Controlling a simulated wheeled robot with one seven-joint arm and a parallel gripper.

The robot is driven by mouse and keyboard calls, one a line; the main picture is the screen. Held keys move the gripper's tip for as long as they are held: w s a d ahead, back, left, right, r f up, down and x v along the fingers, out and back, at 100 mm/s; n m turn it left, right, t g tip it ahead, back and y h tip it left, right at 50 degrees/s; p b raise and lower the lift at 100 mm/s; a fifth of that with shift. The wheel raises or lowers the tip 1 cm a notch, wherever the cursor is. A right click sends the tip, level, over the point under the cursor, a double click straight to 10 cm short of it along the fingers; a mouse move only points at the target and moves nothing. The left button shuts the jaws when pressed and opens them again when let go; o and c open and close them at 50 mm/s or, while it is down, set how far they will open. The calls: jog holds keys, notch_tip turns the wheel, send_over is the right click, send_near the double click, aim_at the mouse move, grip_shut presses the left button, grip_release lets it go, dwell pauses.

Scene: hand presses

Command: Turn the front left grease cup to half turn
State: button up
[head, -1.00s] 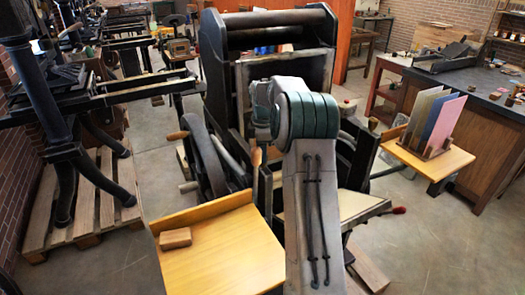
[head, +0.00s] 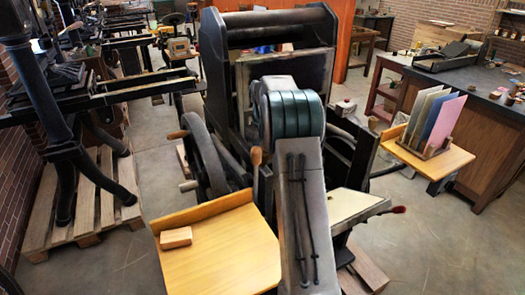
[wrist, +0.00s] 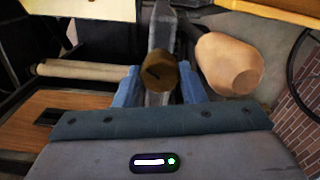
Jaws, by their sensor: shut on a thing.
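In the wrist view a small round brass grease cup (wrist: 160,75) sits between the two blue fingers of my gripper (wrist: 160,86). It has a dark mark on its end face, left of centre. My gripper is shut on it from both sides. A dark metal bar of the press shows behind the cup. In the head view the hand press (head: 268,24) stands in the middle, and my arm hides the gripper and the cup. I cannot tell the cup's turn angle exactly.
A wooden handle (wrist: 228,65) is close on the right of my fingers in the wrist view. In the head view a wooden shelf (head: 225,255) with a small block (head: 176,237) is at front left. A card rack (head: 428,146) stands at right.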

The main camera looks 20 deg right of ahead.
jog(key=m, duration=0.5)
jog(key=shift+m, duration=0.3)
jog(key=m, duration=0.5)
jog(key=shift+p, duration=0.3)
jog(key=shift+m, duration=0.4)
jog(key=o, duration=1)
jog(key=shift+r+b, duration=0.55)
jog(key=shift+r, duration=6.4)
